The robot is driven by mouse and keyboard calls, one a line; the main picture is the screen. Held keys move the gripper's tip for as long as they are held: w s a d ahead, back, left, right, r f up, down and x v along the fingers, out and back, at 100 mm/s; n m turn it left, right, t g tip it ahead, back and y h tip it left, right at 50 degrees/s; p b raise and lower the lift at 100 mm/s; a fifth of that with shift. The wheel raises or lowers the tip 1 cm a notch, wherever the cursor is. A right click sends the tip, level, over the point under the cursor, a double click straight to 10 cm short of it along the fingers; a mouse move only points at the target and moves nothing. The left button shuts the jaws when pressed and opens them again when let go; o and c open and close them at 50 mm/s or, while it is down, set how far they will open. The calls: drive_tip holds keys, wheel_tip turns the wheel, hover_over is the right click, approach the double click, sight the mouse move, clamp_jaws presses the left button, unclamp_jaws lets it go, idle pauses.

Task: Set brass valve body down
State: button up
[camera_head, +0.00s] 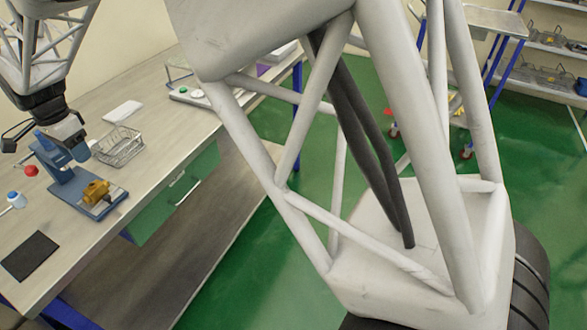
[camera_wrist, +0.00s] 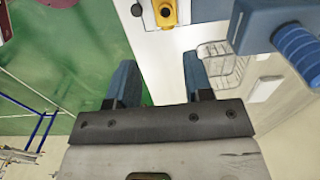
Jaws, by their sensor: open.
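The brass valve body (camera_head: 96,192) sits on the flat base of a blue bench press (camera_head: 68,183) on the workbench. In the wrist view the valve body (camera_wrist: 166,12) is at the top edge and partly cut off. My gripper (camera_wrist: 160,82) is open, with nothing between its two blue fingers, and apart from the valve body. In the head view my gripper (camera_head: 72,142) hangs behind the press, close to its upper part. The press overlaps it there, so the exact gap cannot be told. The press head also shows at the right of the wrist view (camera_wrist: 285,25).
A wire basket (camera_head: 120,148) stands to the right of the press, with a white flat item (camera_head: 122,111) behind it. A red ball knob (camera_head: 32,171) and a blue-and-white bottle (camera_head: 16,200) are at the left. A black mat (camera_head: 30,255) lies in front; bare bench surrounds it.

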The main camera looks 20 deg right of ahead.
drive_tip(key=s+d+r+n+t, duration=0.15)
drive_tip(key=s+d+r, duration=0.25)
drive_tip(key=d, duration=1)
drive_tip(key=s+d+r+n, duration=0.2)
drive_tip(key=s+d+r, duration=0.3)
drive_tip(key=d, duration=0.9)
drive_tip(key=s+d+f+n, duration=0.1)
drive_tip(key=s+d+n, duration=0.1)
drive_tip(key=s+d, duration=0.8)
drive_tip(key=s+d+f+n+t, duration=0.1)
drive_tip(key=s+d+f+n, duration=0.1)
drive_tip(key=s+d, duration=0.8)
drive_tip(key=s+n, duration=0.1)
drive_tip(key=s, duration=0.1)
drive_tip(key=shift+s+f, duration=0.3)
